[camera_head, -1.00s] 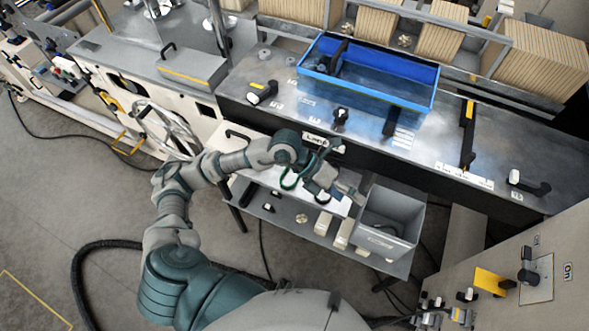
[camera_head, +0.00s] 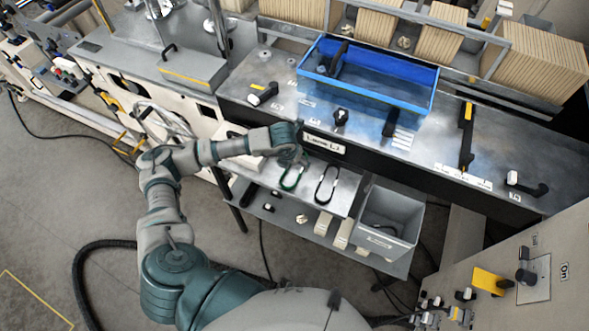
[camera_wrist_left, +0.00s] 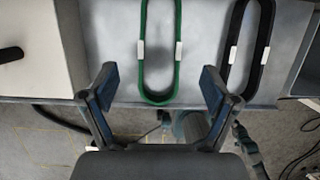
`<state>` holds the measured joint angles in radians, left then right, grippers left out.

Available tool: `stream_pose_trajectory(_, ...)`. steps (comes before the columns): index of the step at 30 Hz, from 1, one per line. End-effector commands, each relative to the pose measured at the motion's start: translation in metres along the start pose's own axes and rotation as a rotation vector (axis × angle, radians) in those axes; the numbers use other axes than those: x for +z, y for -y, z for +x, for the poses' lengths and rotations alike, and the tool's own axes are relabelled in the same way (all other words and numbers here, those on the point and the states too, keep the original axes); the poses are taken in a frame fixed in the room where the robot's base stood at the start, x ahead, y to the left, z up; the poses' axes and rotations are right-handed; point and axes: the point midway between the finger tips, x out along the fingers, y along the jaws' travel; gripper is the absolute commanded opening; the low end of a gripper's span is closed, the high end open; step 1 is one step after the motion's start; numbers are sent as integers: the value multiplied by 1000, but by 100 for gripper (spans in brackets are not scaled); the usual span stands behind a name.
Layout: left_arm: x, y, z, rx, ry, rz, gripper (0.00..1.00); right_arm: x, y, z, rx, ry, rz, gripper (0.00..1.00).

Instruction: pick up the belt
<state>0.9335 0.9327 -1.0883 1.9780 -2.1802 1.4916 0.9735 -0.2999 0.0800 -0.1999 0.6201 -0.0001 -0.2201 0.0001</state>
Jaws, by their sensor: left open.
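Two belts lie flat as long loops on a grey metal shelf (camera_head: 345,203). The green belt (camera_wrist_left: 142,25) has two pale clips and also shows in the head view (camera_head: 283,183). The black belt (camera_wrist_left: 268,25) lies to its right, also with pale clips, and shows in the head view (camera_head: 318,197). My left gripper (camera_wrist_left: 158,82) is open and empty, its fingers spread to either side of the green belt's near end. I cannot tell its height above the shelf. In the head view my wrist mostly hides its fingers. My right gripper is in neither view.
A blue tray (camera_head: 372,93) stands on the bench behind. A grey bin (camera_head: 385,243) stands right of the belts. A lower shelf holds small parts. A white box face (camera_wrist_left: 32,50) is close on the left in the wrist view.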

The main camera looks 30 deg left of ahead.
Motion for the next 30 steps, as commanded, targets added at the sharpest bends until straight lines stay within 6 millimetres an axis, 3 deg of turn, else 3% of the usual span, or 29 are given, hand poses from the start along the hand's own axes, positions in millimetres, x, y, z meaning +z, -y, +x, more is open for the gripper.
stream_pose_trajectory(5,-1,0,12,1,0,0,87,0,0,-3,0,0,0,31)
stream_pose_trajectory(13,-4,0,52,-1,0,0,87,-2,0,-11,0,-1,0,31)
stream_pose_trajectory(22,-4,0,59,-1,2,0,87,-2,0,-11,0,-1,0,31)
stream_pose_trajectory(30,-4,0,59,-1,1,0,21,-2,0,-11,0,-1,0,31)
